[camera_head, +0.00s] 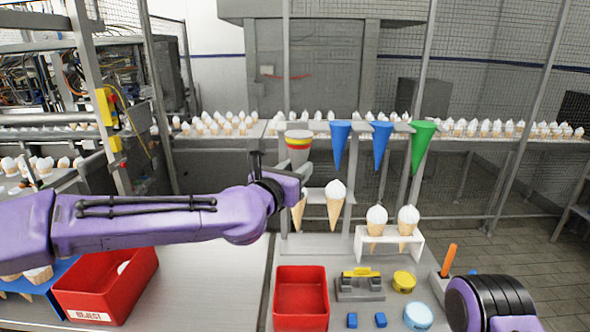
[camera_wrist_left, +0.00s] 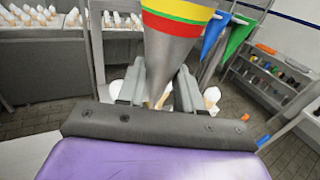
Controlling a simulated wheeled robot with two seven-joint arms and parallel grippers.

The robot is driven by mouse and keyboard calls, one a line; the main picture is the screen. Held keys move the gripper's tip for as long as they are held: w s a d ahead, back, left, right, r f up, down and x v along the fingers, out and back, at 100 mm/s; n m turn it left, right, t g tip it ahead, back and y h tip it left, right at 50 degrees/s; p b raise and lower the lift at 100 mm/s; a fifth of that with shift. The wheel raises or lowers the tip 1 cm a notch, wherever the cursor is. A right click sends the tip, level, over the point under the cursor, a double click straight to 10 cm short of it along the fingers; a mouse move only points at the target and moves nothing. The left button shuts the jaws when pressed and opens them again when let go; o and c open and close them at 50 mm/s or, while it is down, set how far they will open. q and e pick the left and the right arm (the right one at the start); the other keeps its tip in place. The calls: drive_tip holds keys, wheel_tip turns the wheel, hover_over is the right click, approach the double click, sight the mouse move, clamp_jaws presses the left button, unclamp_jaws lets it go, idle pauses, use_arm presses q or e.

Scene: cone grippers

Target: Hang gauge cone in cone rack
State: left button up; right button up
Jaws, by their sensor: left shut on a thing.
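The gauge cone (camera_head: 298,146) is grey with red, yellow and green bands and hangs point down. My left gripper (camera_head: 303,175) is shut on its lower part; in the left wrist view the cone (camera_wrist_left: 172,50) stands between the two fingers (camera_wrist_left: 160,92). The cone rack (camera_head: 398,127) is a grey bar on posts, holding blue cones (camera_head: 340,140) and a green cone (camera_head: 422,145). The gauge cone is at the rack's left end; I cannot tell whether it touches the rack. My right gripper is out of frame; only part of my right arm shows at lower right.
Filled cones (camera_head: 335,203) stand below the rack, some in a white stand (camera_head: 362,245). On the table are a red tray (camera_head: 301,325), a reject bin (camera_head: 78,300), a yellow-topped device (camera_head: 360,286), a yellow puck (camera_head: 404,281) and a blue-white disc (camera_head: 418,316).

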use_arm(q)
drive_tip(key=w, duration=0.6)
drive_tip(key=shift+w+a, duration=0.15)
drive_tip(key=shift+w, duration=0.15)
drive_tip(key=shift+f, duration=0.15)
drive_tip(key=shift+w, duration=0.1)
idle(0.3)
drive_tip(key=w, duration=0.3)
drive_tip(key=shift+w+p, duration=0.1)
drive_tip(key=shift+p, duration=0.25)
idle(0.3)
drive_tip(key=shift+w+p, duration=0.6)
drive_tip(key=shift+w, duration=1.4)
